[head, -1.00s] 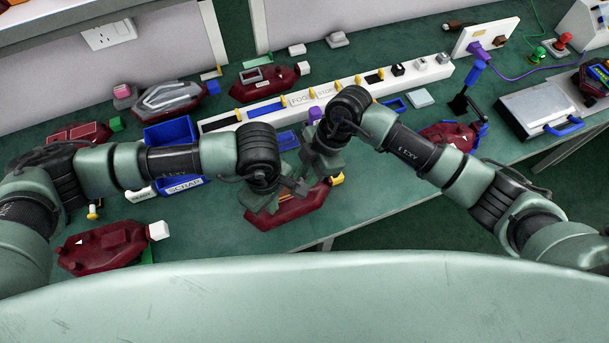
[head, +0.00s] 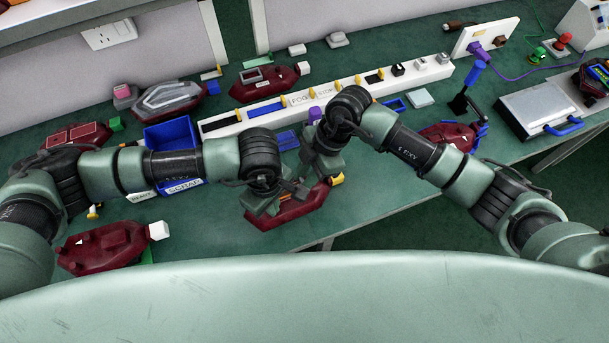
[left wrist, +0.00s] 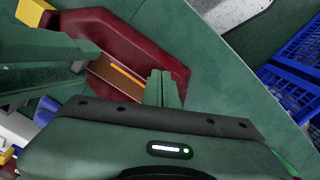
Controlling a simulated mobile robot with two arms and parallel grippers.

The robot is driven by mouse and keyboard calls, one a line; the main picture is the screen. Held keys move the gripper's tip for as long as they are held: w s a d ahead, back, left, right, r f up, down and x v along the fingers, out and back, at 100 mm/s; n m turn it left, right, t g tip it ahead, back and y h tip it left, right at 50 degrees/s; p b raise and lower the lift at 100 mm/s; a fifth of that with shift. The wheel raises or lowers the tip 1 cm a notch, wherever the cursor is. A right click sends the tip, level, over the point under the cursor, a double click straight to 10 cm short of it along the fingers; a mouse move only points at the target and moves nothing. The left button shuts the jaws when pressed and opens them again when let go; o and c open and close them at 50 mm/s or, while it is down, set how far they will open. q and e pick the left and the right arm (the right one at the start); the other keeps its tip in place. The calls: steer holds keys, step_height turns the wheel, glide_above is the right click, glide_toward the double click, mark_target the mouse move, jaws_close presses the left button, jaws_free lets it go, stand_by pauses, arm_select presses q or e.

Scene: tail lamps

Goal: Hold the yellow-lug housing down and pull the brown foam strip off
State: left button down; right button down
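The yellow-lug housing (head: 290,212) is dark red and lies near the bench's front edge, with its yellow lug (head: 338,179) at the right end. In the left wrist view the housing (left wrist: 165,50) has a recess with the brown foam strip (left wrist: 108,78), which bears an orange stripe. My left gripper (head: 299,187) is at the housing; its fingers (left wrist: 163,88) look closed together over the housing's edge beside the strip. My right gripper (head: 322,168) is at the lug side; in the left wrist view it (left wrist: 80,55) covers the strip's other end. Its fingertips are unclear.
A blue bin (head: 170,133) stands left of a long white rack (head: 222,124). Another dark red housing with a white lug (head: 105,250) lies at the front left. A silver case (head: 540,108) stands at the right. Bare bench lies right of the yellow-lug housing.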

steer(key=c, duration=1.1)
jaws_free()
steer(key=shift+c, duration=0.2)
arm_select(q)
steer(key=shift+r, duration=0.1)
arm_select(e)
steer(key=shift+r, duration=0.1)
arm_select(q)
step_height(320, 180, up, 6)
steer(key=p, duration=0.6)
steer(key=shift+r+p, duration=0.25)
steer(key=shift+p, duration=0.05)
steer(key=shift+r, duration=0.15)
arm_select(e)
steer(key=v, duration=0.7)
steer(key=shift+r, duration=0.25)
